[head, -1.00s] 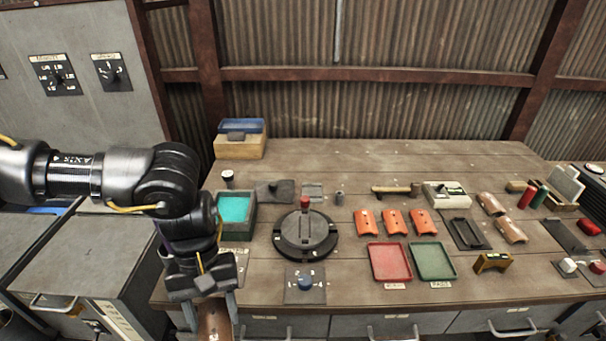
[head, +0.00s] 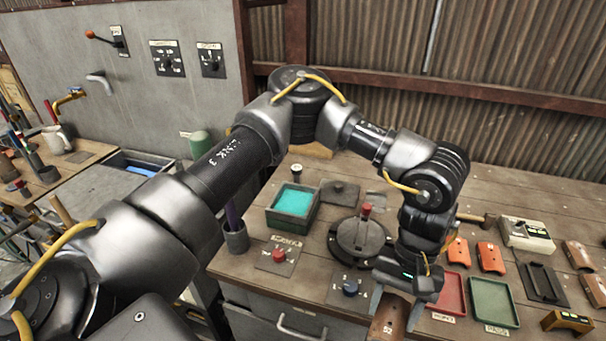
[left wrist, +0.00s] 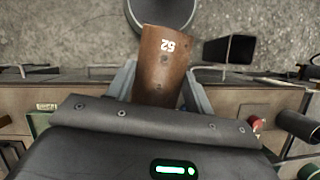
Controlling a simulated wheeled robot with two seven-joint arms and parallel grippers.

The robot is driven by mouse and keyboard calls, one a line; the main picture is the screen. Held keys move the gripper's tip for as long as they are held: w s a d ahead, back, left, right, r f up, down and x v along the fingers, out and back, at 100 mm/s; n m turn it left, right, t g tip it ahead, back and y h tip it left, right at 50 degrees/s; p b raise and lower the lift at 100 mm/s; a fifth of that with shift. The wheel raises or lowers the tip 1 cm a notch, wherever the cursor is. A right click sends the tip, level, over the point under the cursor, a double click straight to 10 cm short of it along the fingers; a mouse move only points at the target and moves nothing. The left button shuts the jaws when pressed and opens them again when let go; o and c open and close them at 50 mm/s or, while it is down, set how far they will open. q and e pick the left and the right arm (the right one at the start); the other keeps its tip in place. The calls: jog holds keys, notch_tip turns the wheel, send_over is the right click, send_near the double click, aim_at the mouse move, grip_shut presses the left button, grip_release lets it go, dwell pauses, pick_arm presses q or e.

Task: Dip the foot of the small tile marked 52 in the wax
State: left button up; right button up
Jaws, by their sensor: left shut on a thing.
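My left gripper (head: 395,308) is shut on a small curved brown tile (head: 386,321). The tile hangs below the fingers at the bench's front edge, right of the blue knob. I cannot tell which holds the wax. My right gripper is not in view.
A red button (head: 279,256) and a blue knob (head: 350,288) sit near the front edge. A red tray (head: 452,294), a green tray (head: 494,303) and orange tiles (head: 490,257) lie to the right. My left arm covers part of the bench's back.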

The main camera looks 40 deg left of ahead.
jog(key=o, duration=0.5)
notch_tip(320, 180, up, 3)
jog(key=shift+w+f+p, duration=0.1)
jog(key=shift+p, duration=1)
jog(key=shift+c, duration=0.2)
pick_arm(q)
jog(key=w+a+r+n+t+h+p, duration=0.1)
jog(key=w+a+n+t+h+p, duration=0.15)
jog(key=w+a+n, duration=0.65)
jog(key=w+a+r+n+t+h+p, duration=0.1)
jog(key=w+a+n+t+p, duration=0.25)
jog(key=w+n, duration=0.6)
jog(key=a+n+t+y+p, duration=0.2)
jog(key=a+n+y, duration=0.3)
jog(key=a+n, duration=1.4)
jog(key=a+p, duration=0.1)
jog(key=a, duration=0.6)
jog(key=shift+s+n+t+y+p, duration=0.25)
jog(key=shift+n+t+y+p, duration=0.05)
jog(key=shift+n+y+p, duration=0.05)
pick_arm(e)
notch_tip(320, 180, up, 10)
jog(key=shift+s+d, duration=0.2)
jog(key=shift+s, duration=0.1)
